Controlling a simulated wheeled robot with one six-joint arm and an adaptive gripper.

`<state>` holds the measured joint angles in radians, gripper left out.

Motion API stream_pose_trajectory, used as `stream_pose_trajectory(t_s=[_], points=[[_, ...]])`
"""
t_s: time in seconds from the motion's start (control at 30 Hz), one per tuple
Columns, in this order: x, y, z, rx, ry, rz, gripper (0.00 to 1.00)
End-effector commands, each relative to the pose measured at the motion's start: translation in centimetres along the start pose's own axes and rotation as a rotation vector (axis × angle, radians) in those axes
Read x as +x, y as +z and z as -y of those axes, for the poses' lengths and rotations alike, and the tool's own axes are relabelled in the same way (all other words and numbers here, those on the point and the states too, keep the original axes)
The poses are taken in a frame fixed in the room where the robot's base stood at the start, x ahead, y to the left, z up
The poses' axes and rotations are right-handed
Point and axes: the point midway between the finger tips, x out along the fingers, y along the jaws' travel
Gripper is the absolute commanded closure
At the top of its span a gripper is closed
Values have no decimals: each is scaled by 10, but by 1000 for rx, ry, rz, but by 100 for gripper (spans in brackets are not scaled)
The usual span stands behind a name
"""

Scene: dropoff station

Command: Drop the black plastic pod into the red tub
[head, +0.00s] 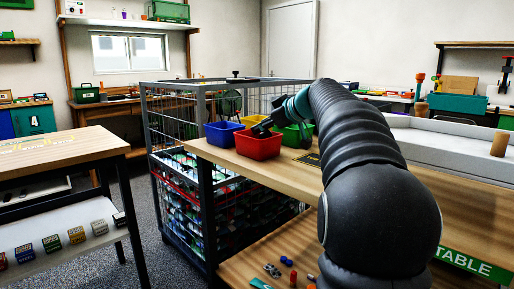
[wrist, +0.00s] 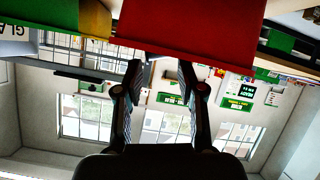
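The red tub (head: 258,147) stands near the left end of the wooden table, and its red wall fills the top of the wrist view (wrist: 205,25). My gripper (head: 262,128) reaches down over the tub's rim from the right. In the wrist view my gripper's two fingers (wrist: 160,68) are spread apart, with nothing between them and their tips against the picture of the red wall. I cannot make out the black plastic pod in either view. The inside of the red tub is mostly hidden by its front wall and my gripper.
A blue tub (head: 221,135), a yellow tub (head: 252,120) and a green tub (head: 297,136) stand close around the red one. A wire cage (head: 175,125) stands behind and left of the table. A white-walled tray (head: 440,151) lies at the right with a tan cylinder (head: 499,144).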

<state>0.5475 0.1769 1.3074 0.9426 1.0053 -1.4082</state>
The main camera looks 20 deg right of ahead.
Motion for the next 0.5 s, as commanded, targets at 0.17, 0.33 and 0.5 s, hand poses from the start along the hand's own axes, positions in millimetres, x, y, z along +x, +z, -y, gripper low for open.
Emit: stream_pose_trajectory(t_s=[0.17, 0.33, 0.5], points=[[0, 0, 0, 0, -1, 0, 42], [0, -1, 0, 0, -1, 0, 42], [-5, -11, -3, -2, -1, -2, 42]])
